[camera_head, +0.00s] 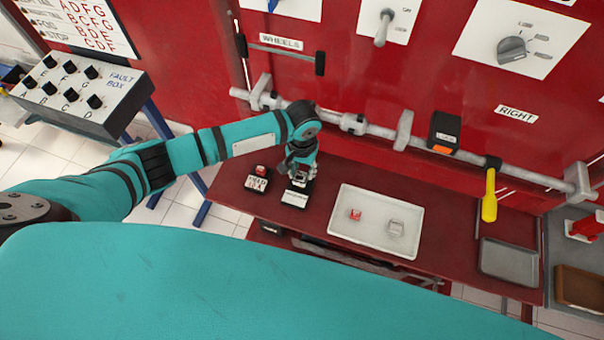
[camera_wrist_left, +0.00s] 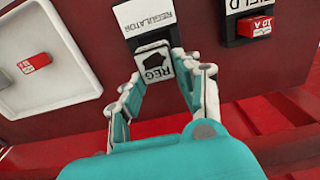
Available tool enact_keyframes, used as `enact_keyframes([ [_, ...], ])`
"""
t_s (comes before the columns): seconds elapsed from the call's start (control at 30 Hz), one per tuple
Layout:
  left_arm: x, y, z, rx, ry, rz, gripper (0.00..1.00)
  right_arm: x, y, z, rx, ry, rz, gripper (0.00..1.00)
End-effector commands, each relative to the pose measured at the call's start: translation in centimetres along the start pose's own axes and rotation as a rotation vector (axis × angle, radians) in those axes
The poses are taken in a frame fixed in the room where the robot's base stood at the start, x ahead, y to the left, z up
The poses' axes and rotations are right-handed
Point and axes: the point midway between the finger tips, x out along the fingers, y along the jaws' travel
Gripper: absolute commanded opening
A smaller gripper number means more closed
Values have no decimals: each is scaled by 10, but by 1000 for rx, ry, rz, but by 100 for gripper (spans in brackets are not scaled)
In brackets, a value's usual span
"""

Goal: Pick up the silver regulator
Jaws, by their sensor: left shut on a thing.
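The silver regulator (camera_wrist_left: 154,62) is a small block with a label reading REG in the left wrist view. It sits at its black holder, whose white plate reads REGULATOR (camera_wrist_left: 146,17). My left gripper (camera_wrist_left: 164,78) has its fingers on either side of the block and is shut on it. In the head view my left gripper (camera_head: 300,178) points down over the holder (camera_head: 295,198) and mostly hides the regulator. I cannot tell whether the block is lifted off the holder. My right gripper is not in view.
A FIELD holder (camera_head: 256,184) with a red block stands close to the left. A white tray (camera_head: 350,236) holds a red block and a clear-looking block on the right. A grey pipe (camera_head: 381,129) with a yellow-handled lever (camera_head: 489,195) runs behind. A grey tray (camera_head: 508,262) lies farther right.

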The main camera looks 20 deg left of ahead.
Motion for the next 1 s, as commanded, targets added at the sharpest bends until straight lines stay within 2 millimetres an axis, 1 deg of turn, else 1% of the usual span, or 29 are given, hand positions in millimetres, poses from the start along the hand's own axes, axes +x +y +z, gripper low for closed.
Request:
enact_keyframes([
  [0.17, -4, 8, 35, 4, -3, 2, 0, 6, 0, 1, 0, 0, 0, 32],
  [0.4, -10, 23, 98, 4, -2, 2, 0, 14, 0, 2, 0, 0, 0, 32],
  [0.5, -12, 28, 121, 4, -2, 2, 0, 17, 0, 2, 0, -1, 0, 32],
  [0.6, -15, 32, 137, 2, -1, 0, 0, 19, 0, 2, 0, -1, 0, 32],
  [0.7, -16, 35, 148, 2, -1, 0, 0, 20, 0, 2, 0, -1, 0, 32],
  [0.8, -19, 36, 154, 0, 0, -1, 0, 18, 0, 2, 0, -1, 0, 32],
  [1.0, -27, 36, 156, -1, 0, -1, 0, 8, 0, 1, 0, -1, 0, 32],
])
